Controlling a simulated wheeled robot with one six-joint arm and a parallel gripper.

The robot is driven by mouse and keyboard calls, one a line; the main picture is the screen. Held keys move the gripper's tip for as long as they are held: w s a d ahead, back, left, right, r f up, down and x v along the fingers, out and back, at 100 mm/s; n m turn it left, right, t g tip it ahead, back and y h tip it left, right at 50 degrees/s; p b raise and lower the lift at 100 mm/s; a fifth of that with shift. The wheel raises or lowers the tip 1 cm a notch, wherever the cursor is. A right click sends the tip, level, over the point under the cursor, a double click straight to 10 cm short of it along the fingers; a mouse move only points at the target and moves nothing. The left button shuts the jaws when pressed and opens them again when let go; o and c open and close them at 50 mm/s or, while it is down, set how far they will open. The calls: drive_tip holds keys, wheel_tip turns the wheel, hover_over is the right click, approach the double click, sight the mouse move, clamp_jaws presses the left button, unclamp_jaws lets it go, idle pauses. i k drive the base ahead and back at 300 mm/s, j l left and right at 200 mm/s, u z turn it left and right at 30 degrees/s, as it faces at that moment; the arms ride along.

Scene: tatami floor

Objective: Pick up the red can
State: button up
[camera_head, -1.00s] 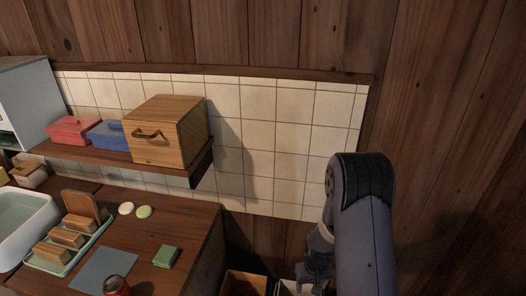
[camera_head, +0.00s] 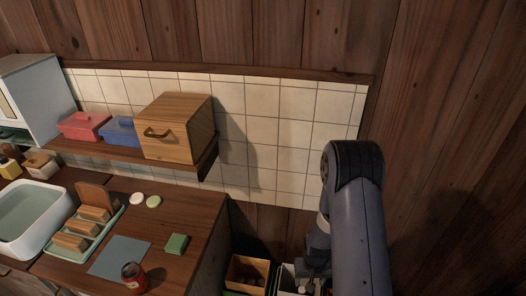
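The red can (camera_head: 134,277) stands upright near the front edge of the wooden counter (camera_head: 191,217), beside the right side of a grey-blue mat (camera_head: 119,256). My arm hangs down at the right of the view, well to the right of the counter. My gripper (camera_head: 312,272) is low, over the bins, and apart from the can. Its fingers are small and dark here, so I cannot tell whether they are open or shut.
A green block (camera_head: 177,243) lies right of the mat. A green rack (camera_head: 56,250) and white basin (camera_head: 27,217) are at left. A shelf (camera_head: 209,161) holds a wooden box (camera_head: 176,128). An open bin (camera_head: 247,271) stands on the floor right of the counter.

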sight(133, 275)
drive_tip(key=k+j, duration=0.5)
drive_tip(key=j, duration=0.15)
drive_tip(key=k+j, duration=0.1)
drive_tip(key=j, duration=0.3)
drive_tip(key=k+j+u, duration=0.15)
drive_tip(key=j, duration=0.2)
drive_tip(key=i, duration=0.05)
